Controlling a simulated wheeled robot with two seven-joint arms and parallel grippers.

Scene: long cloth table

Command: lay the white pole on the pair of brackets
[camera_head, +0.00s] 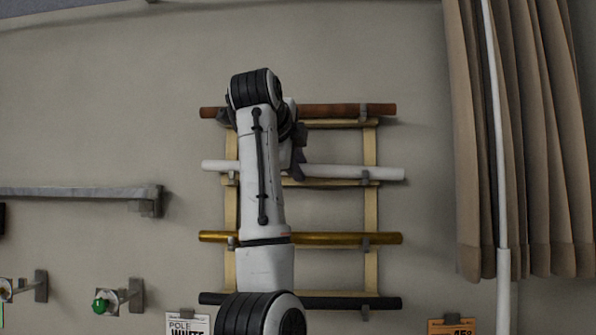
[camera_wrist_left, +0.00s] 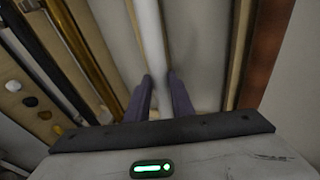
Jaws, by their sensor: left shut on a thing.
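The white pole (camera_head: 350,172) lies nearly level across a wooden wall rack in the head view, its right end slightly lower. In the left wrist view the white pole (camera_wrist_left: 150,35) runs up between two dark fingers. My left gripper (camera_head: 299,168) is shut on it near its middle; my arm hides part of the pole. Small grey brackets show at the pole's height, a right one (camera_head: 365,178) and a left one (camera_head: 232,177). I cannot tell whether the pole rests on them. My right gripper is in neither view.
A brown pole (camera_head: 335,110) is above; a gold pole (camera_head: 340,239) and a black pole (camera_head: 345,302) are below. A beige curtain (camera_head: 540,150) hangs at right beside a tall white rod (camera_head: 502,180). A grey rail (camera_head: 80,192) and a green knob (camera_head: 101,305) are at left.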

